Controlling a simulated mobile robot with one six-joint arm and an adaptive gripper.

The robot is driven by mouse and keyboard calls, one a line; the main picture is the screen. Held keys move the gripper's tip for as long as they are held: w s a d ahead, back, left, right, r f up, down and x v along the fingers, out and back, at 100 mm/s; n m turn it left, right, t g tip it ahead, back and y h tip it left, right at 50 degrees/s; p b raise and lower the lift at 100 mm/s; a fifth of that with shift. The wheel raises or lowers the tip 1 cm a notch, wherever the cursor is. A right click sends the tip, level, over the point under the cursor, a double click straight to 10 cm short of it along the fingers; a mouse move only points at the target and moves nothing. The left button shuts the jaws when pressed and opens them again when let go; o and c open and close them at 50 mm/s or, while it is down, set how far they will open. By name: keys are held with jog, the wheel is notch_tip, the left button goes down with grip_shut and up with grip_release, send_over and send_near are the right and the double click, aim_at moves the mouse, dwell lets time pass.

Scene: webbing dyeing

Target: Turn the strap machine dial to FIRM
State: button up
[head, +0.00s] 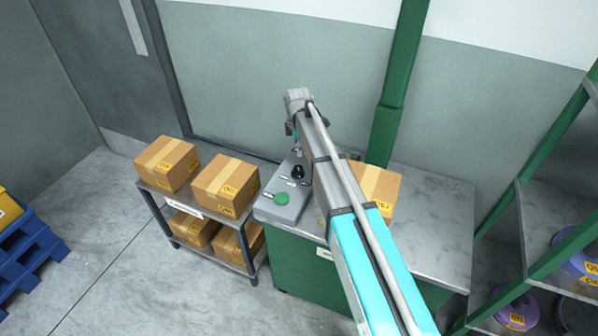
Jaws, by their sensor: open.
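The strap machine's grey control panel (270,207) sits on the left part of a grey-topped green cabinet. A black dial (298,172) stands on the panel, with small labels around it that are too small to read. My gripper (297,151) points down just above and behind the dial, partly hidden by my arm. It looks apart from the dial, and its jaws are open. A green button (282,198) is on the panel nearer the front.
A carton (380,186) stands on the cabinet top (440,215) behind my arm. A low rack (200,208) with several cartons is to the left. A green post (395,90) rises behind the cabinet. Shelving with spools (517,312) stands at right.

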aim_at(298, 168)
jog(key=shift+f+b, duration=4.8)
jog(key=shift+f, duration=0.3)
jog(key=c, duration=1.2)
jog(key=shift+o, duration=0.2)
